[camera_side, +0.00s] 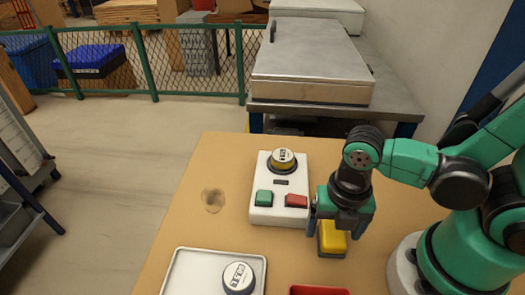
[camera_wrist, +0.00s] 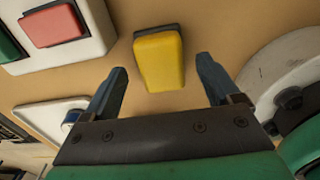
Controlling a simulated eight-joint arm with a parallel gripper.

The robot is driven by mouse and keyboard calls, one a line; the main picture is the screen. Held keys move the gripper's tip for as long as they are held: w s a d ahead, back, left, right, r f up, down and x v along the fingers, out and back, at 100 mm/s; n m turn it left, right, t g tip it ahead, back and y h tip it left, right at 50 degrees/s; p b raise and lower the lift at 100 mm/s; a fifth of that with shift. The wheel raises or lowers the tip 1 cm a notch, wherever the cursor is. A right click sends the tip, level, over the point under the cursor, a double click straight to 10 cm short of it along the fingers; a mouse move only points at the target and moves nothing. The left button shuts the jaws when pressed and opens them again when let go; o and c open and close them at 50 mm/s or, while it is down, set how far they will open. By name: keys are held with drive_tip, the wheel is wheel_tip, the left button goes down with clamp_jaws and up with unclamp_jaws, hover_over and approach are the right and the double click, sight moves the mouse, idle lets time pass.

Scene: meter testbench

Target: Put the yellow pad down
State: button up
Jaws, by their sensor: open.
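The yellow pad (camera_side: 332,238), a small yellow block with a dark base, rests on the tan table just right of the white test box. In the wrist view the yellow pad (camera_wrist: 159,60) lies ahead of and between the two spread fingers, with clear gaps on both sides. My gripper (camera_side: 338,228) is open and right above the pad in the side view, partly covering its upper end. In the wrist view my gripper (camera_wrist: 163,85) shows empty, its fingertips apart from the pad.
The white test box (camera_side: 278,215) has a green button (camera_side: 264,198), a red button (camera_side: 296,201) and a round meter (camera_side: 283,160) on it. A white tray (camera_side: 180,265) with another meter (camera_side: 238,278) lies at the front. A red bin (camera_side: 318,290) shows at the bottom edge.

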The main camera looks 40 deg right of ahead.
sight(334, 233)
drive_tip(key=shift+r, duration=5.55)
drive_tip(key=w+d+m+t, duration=0.3)
drive_tip(key=w+m, duration=0.2)
drive_tip(key=m, duration=0.8)
drive_tip(key=w+d+m+t, duration=0.3)
drive_tip(key=w+m+t, duration=0.1)
drive_tip(key=m, duration=1)
drive_tip(key=shift+w+d+r, duration=0.2)
drive_tip(key=shift+w, duration=0.35)
drive_tip(key=shift+o, duration=0.5)
